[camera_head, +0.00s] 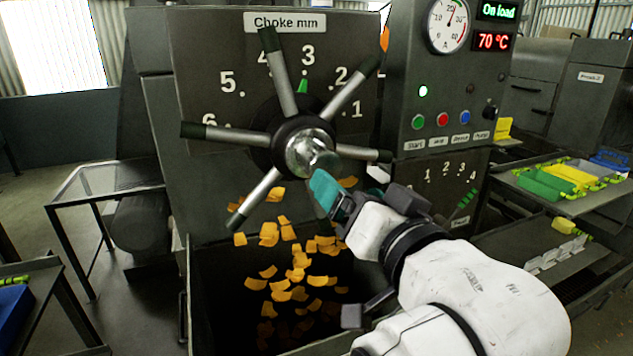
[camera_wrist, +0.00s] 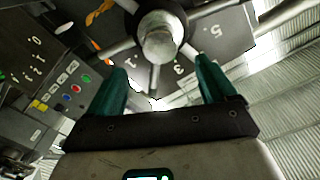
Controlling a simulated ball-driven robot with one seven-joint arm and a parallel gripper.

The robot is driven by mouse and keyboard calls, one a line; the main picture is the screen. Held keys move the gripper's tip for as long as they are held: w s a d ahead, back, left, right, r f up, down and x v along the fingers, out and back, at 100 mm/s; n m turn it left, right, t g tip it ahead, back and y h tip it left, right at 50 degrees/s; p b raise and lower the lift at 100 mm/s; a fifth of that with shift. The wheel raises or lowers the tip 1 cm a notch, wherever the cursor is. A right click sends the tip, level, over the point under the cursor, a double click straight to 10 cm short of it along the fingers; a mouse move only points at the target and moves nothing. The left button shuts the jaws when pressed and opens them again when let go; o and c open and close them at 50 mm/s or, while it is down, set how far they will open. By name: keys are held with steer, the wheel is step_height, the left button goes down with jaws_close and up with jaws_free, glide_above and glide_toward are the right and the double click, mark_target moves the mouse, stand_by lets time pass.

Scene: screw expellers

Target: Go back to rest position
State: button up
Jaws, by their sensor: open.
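My gripper (camera_head: 326,190) is in front of the choke handwheel (camera_head: 308,152), close to its metal hub. In the wrist view my gripper (camera_wrist: 158,88) shows two teal fingers spread apart, with nothing between them. The hub (camera_wrist: 160,40) appears just beyond the fingertips; I cannot tell whether they touch it. The handwheel has several metal spokes with dark green tips, on a dark panel labelled "Choke mm" (camera_head: 285,22). My white arm comes in from the lower right.
Orange flakes (camera_head: 298,262) fall into the dark opening below the wheel. A control panel (camera_head: 440,125) with a gauge, buttons and "On load" and "70 °C" displays stands right of the wheel. A table with green and yellow trays (camera_head: 545,184) is at the right. A glass-topped table (camera_head: 105,180) stands left.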

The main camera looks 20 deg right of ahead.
steer(key=s+d+f+n+g+h, duration=0.1)
steer(key=s+d+f+n+g, duration=0.2)
steer(key=f, duration=1.1)
steer(key=s+d+f+g, duration=0.35)
steer(key=f+g, duration=0.25)
steer(key=f, duration=0.8)
steer(key=s+d+f+n+g, duration=0.1)
steer(key=s+f+g, duration=0.7)
steer(key=s+f, duration=1)
steer(key=s+n, duration=0.1)
steer(key=s, duration=0.2)
steer(key=shift+d+f+y, duration=0.2)
steer(key=shift+y, duration=0.2)
steer(key=shift+w, duration=0.1)
